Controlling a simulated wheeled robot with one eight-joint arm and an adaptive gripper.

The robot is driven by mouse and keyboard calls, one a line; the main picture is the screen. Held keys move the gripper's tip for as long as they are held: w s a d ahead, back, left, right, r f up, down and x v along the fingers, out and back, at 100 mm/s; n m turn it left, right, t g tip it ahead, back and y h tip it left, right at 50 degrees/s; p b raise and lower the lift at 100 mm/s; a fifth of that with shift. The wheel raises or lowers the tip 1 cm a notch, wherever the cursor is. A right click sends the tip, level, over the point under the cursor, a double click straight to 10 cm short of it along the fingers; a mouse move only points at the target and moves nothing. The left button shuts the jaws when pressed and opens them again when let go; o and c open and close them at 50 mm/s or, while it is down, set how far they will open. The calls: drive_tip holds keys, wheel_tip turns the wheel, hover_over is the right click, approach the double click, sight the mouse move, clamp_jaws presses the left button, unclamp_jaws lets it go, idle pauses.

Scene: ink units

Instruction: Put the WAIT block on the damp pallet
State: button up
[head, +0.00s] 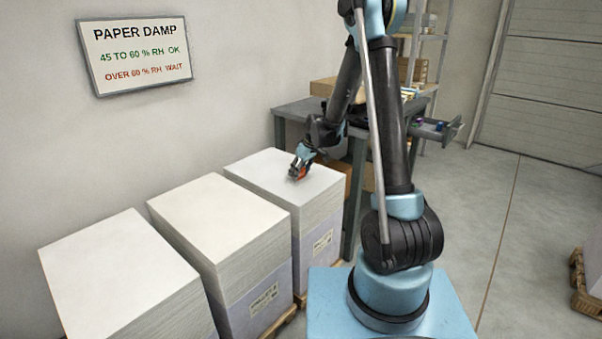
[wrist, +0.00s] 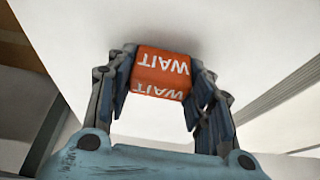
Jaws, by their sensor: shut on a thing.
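The orange WAIT block (wrist: 162,68) is between the two fingers of my gripper (head: 297,172), which is shut on it. White lettering reading WAIT shows on two of its faces in the wrist view. In the head view the block (head: 301,174) is a small orange patch at the fingertips. It is at the white top of the far right paper stack (head: 265,170); I cannot tell whether it touches the paper. Two more paper stacks stand in the row, the middle one (head: 215,215) and the near left one (head: 115,265). No readout shows which pallet is damp.
A wall sign (head: 135,55) reads PAPER DAMP, 45 to 60 % RH OK, over 60 % RH WAIT. A grey workbench (head: 300,112) stands just behind the far right stack. Another pallet (head: 584,298) is at the right edge. Open floor (head: 535,240) lies between.

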drive_tip(key=shift+f, duration=0.1)
drive_tip(key=o, duration=1.1)
drive_tip(key=shift+c, duration=0.2)
drive_tip(key=v, duration=1.1)
drive_tip(key=s+d+r+m, duration=0.2)
drive_tip(key=s+d+r, duration=0.3)
drive_tip(key=s+d, duration=0.25)
drive_tip(key=s+d+f+m+h, duration=0.1)
drive_tip(key=s+d, duration=0.3)
drive_tip(key=s, duration=0.6)
drive_tip(key=s+d+f+m+h, duration=0.1)
drive_tip(key=s+d+m, duration=0.3)
drive_tip(key=s, duration=0.6)
drive_tip(key=s+d+f+m+h, duration=0.1)
drive_tip(key=s+d+f+m, duration=0.1)
drive_tip(key=s+d, duration=0.4)
drive_tip(key=shift+s+f+m+g, duration=0.35)
drive_tip(key=shift+s+m, duration=0.25)
drive_tip(key=shift+s, duration=1.7)
